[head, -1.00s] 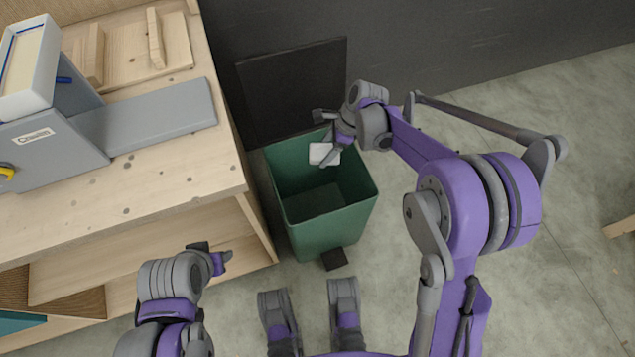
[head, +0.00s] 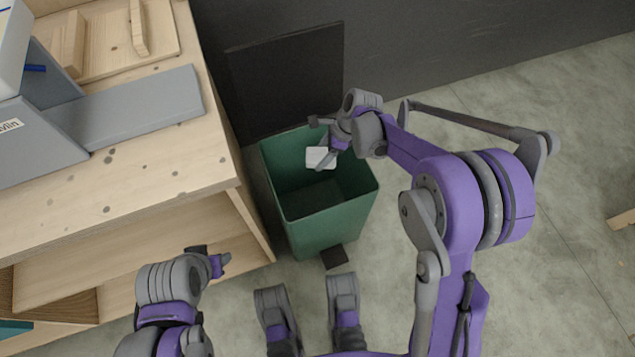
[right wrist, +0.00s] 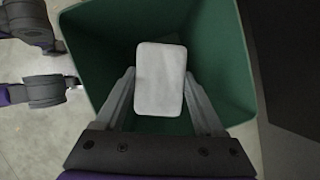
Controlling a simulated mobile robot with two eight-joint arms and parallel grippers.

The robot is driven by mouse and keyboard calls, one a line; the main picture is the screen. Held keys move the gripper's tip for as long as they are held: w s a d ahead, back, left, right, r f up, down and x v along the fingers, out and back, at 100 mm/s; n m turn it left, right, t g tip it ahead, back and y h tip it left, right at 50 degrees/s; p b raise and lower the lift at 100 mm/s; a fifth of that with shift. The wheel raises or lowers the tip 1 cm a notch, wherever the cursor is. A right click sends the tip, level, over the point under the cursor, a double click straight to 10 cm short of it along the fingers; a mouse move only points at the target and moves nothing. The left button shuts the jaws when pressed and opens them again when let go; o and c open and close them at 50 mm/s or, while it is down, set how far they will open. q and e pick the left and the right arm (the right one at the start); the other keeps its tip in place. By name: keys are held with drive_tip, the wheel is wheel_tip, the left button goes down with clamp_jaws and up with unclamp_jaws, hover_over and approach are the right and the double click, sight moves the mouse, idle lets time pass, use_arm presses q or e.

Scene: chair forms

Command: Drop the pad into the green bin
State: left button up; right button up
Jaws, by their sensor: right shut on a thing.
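The white pad (head: 321,158) is a small light block with rounded corners. My right gripper (head: 326,150) is shut on it and holds it over the open top of the green bin (head: 331,222). In the right wrist view the pad (right wrist: 160,78) sits between the two fingers of my right gripper (right wrist: 160,95), with the green bin (right wrist: 222,60) around and below it. What I see of the bin's inside looks empty. My left gripper (head: 222,264) is at the lower left, near the bench; its finger gap is not clear.
A wooden bench (head: 150,170) with a grey machine (head: 40,140) stands left of the bin. A black pedal (head: 334,256) is at the bin's front. Floor (head: 560,150) at right is mostly clear.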

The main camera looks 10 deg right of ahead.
drive_tip(key=o, duration=1.4)
drive_tip(key=shift+o, duration=0.2)
drive_tip(key=w+p+v, duration=0.1)
drive_tip(key=p+v, duration=0.1)
drive_tip(key=v, duration=0.8)
drive_tip(key=shift+s+d+r+p, duration=0.2)
drive_tip(key=shift+s+r+p, duration=0.2)
drive_tip(key=shift+s, duration=0.1)
